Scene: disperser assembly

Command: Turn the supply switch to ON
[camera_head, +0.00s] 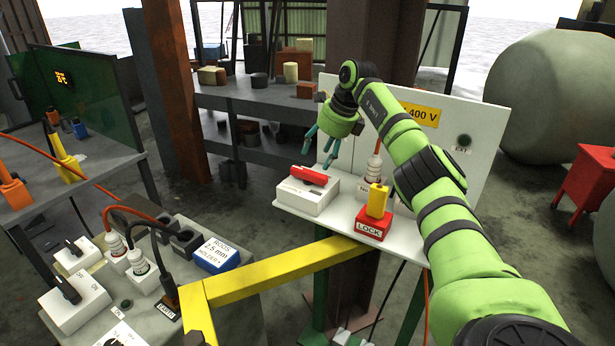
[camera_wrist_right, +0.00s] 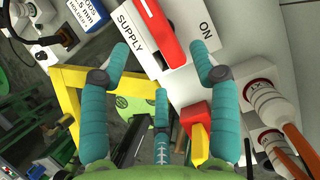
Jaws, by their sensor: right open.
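The supply switch is a white box (camera_head: 307,194) with a red handle (camera_head: 309,175), on the light panel's shelf in the head view. In the right wrist view the box (camera_wrist_right: 180,62) is at the top, with SUPPLY printed left of the red handle (camera_wrist_right: 162,28) and ON right of it. The handle lies across the box's face, between the two words. My right gripper (camera_head: 319,148) is open and empty, above and behind the switch in the head view. Its teal fingers (camera_wrist_right: 160,65) spread below the handle in the wrist view, apparently not touching it. My left gripper is out of view.
A red LOCK block (camera_head: 370,226) with a yellow top (camera_head: 377,200) stands right of the switch, beside a white plug (camera_head: 372,170). A yellow bar (camera_head: 285,268) runs below the shelf. A bench with another switch (camera_head: 75,302) and plugs is at lower left.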

